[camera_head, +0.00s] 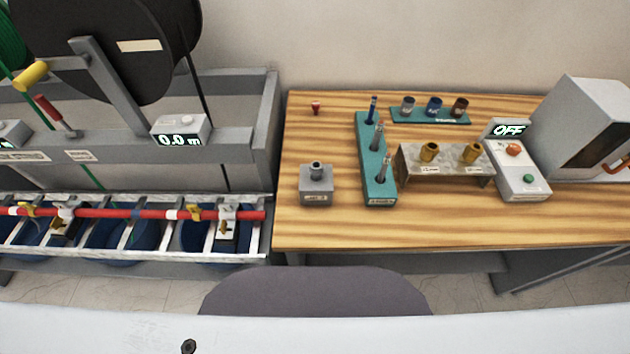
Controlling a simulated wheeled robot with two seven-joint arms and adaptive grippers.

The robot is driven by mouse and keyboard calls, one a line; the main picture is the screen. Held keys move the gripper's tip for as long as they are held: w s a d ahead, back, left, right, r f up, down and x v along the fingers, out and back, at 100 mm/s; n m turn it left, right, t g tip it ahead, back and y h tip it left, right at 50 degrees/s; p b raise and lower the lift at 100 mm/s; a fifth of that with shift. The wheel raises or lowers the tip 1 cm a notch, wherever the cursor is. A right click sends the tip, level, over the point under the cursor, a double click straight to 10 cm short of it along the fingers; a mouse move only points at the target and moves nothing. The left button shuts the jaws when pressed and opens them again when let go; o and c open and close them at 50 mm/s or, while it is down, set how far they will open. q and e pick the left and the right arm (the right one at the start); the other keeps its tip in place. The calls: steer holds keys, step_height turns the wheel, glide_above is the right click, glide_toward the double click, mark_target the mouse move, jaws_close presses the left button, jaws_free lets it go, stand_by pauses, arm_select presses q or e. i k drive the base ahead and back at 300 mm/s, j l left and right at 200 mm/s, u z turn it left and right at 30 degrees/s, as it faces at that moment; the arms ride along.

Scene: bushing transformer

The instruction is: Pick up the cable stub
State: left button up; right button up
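No thing is plainly marked as the cable stub. A small red piece (315,107) stands at the back left of the wooden table, too small to tell in detail. A long red cable (110,213) lies level across the white rack at the left, with yellow and white clamps along it. A grey block (316,190) at the table's front left has a short dark cylinder (316,168) on top. Neither gripper is in view.
The wooden table (440,225) holds a teal stand (367,150) with tools, a teal tray (430,121) with several small cups, a metal stand (420,163) with two brass parts, a control box reading OFF (522,180), and a grey oven-like box (590,120). The front strip is clear.

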mark_target(388, 156)
steer(key=k+j, duration=0.2)
steer(key=j, duration=0.15)
steer(key=k+j+z, duration=0.1)
steer(key=j, duration=0.25)
steer(key=k+j, duration=0.3)
